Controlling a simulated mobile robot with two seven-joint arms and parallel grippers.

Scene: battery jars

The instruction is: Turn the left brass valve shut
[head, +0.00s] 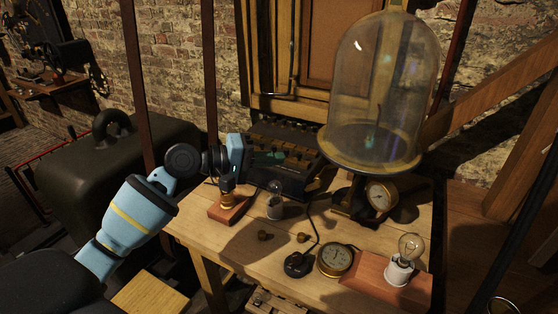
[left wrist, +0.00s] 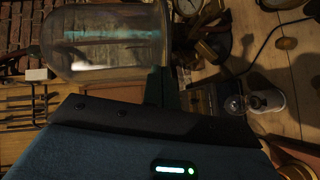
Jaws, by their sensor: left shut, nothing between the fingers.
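Two small brass knobs stand on the bench in the head view, the left one (head: 264,236) and the right one (head: 303,238); I cannot tell whether either is the valve. In the left wrist view a brass knob (left wrist: 287,43) shows at upper right, and the gripper body hides the lower part. My right gripper is not in view.
A glass bell jar (head: 382,90) stands behind on a dark stand with a gauge (head: 381,196). A clear bulb (head: 275,203) stands right of the gripper. A round brass gauge (head: 335,260), a black corded piece (head: 298,264) and a bulb on a block (head: 410,250) occupy the front right.

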